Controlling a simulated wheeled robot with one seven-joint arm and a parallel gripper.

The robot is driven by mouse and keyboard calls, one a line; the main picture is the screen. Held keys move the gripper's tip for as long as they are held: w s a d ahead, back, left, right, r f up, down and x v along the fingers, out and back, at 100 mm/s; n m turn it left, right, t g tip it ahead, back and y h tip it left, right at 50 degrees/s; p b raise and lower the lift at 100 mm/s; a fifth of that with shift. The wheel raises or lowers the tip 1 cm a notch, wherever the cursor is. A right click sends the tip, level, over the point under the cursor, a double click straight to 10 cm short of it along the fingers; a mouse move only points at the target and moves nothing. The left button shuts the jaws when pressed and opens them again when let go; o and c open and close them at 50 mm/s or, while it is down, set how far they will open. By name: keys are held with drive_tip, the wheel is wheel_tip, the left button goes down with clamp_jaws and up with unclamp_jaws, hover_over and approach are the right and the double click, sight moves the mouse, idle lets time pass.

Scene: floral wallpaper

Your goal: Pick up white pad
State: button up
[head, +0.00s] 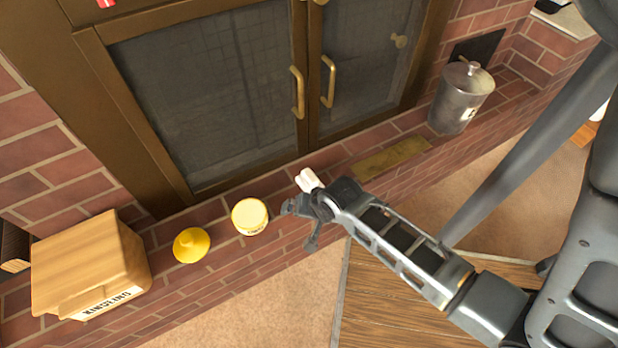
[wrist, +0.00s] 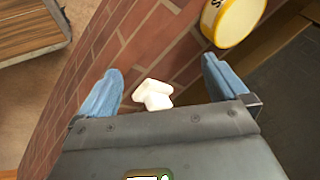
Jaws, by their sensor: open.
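The white pad (head: 308,180) is a small, pale, lumpy piece on the brick ledge in front of the dark glass doors. In the head view it shows just beyond my gripper (head: 299,226). In the wrist view the white pad (wrist: 154,95) lies between the two blue-grey fingers of my gripper (wrist: 161,68), close to the palm edge. The fingers are spread apart, and brick shows on both sides of the pad. The palm may hide the pad's lower edge. I cannot tell how far the fingers are above the ledge.
Farther left are a yellow cone-topped item (head: 191,245) and a wooden box labelled KINDLING (head: 88,265). A brass plate (head: 392,158) and a metal bucket (head: 461,98) are to the right. Door handles (head: 297,92) stick out behind.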

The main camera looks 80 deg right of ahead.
sight(310, 175)
drive_tip(key=d+m, duration=0.1)
drive_tip(key=d, duration=0.1)
drive_tip(key=w+d+m+g, duration=0.1)
drive_tip(key=d+m, duration=0.1)
drive_tip(key=d+m+y+p, duration=0.1)
drive_tip(key=d, duration=0.1)
drive_tip(key=shift+w+d+f+g, duration=0.15)
drive_tip(key=shift+d+f+g, duration=0.05)
drive_tip(key=shift+f+g, duration=0.2)
drive_tip(key=d+m+y, duration=0.1)
drive_tip(key=d+m, duration=0.1)
drive_tip(key=d+r+m+g+y, duration=0.1)
drive_tip(key=d+m, duration=0.1)
drive_tip(key=d, duration=0.1)
drive_tip(key=d+r+m+y+p, duration=0.1)
drive_tip(key=d, duration=0.1)
drive_tip(key=shift+d+m, duration=0.2)
drive_tip(key=shift+m, duration=0.2)
drive_tip(key=shift+s+d+r+m, duration=0.2)
drive_tip(key=shift+s+d+m, duration=0.1)
drive_tip(key=shift+d, duration=0.1)
drive_tip(key=f+b, duration=0.1)
drive_tip(key=f, duration=0.1)
drive_tip(key=f+b, duration=0.1)
drive_tip(key=f, duration=0.2)
drive_tip(key=w+f+b, duration=0.1)
drive_tip(key=f, duration=0.1)
drive_tip(key=shift+a+f, duration=0.25)
drive_tip(key=shift+a, duration=0.1)
drive_tip(key=shift+c, duration=0.4)
